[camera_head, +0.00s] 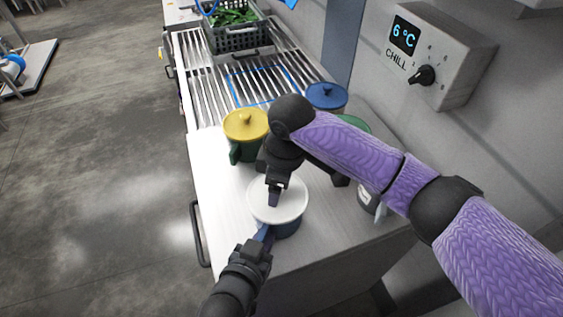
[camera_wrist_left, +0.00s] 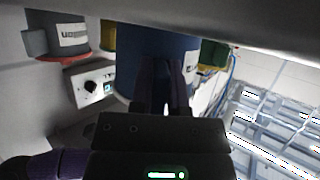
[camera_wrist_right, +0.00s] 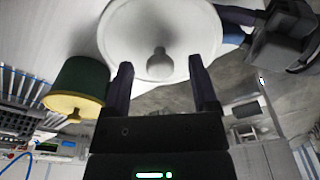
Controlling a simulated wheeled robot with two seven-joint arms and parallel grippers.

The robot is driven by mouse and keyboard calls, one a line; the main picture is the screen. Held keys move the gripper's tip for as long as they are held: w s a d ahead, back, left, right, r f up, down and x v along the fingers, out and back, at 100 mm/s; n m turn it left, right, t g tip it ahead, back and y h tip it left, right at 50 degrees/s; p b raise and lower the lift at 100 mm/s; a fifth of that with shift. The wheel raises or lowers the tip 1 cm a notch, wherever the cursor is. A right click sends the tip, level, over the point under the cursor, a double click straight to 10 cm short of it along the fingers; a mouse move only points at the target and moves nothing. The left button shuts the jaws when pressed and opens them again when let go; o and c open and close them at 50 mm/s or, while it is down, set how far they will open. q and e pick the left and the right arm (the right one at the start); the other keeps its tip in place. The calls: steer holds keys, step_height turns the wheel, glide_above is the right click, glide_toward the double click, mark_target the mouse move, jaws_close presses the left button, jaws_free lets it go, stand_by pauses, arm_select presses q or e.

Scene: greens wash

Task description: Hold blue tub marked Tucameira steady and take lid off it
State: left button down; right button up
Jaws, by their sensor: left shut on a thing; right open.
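The blue tub (camera_head: 287,228) with a white lid (camera_head: 290,204) stands upright near the front of the counter. No Tucameira mark is readable on it. My left gripper (camera_head: 266,234) is shut on the tub's handle at its near side; the blue wall (camera_wrist_left: 140,62) fills the middle of the left wrist view. My right gripper (camera_head: 274,196) is open above the lid. In the right wrist view the lid's round knob (camera_wrist_right: 158,63) lies between and just beyond the open fingers (camera_wrist_right: 161,88). The lid sits on the tub.
A green tub with a yellow lid (camera_head: 246,124) stands close behind. A blue-lidded tub (camera_head: 326,96) and a green lid (camera_head: 355,123) are farther back, partly behind my right arm. A dark crate of greens (camera_head: 237,40) is at the far end. A chill control box (camera_head: 440,55) is on the wall.

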steer(key=shift+a+f, duration=0.1)
steer(key=shift+f, duration=0.4)
jaws_close()
steer(key=shift+r, duration=0.2)
stand_by(0.6)
steer(key=shift+r, duration=1)
steer(key=shift+r, duration=2)
arm_select(q)
steer(key=c, duration=0.5)
jaws_free()
steer(key=shift+c, duration=0.2)
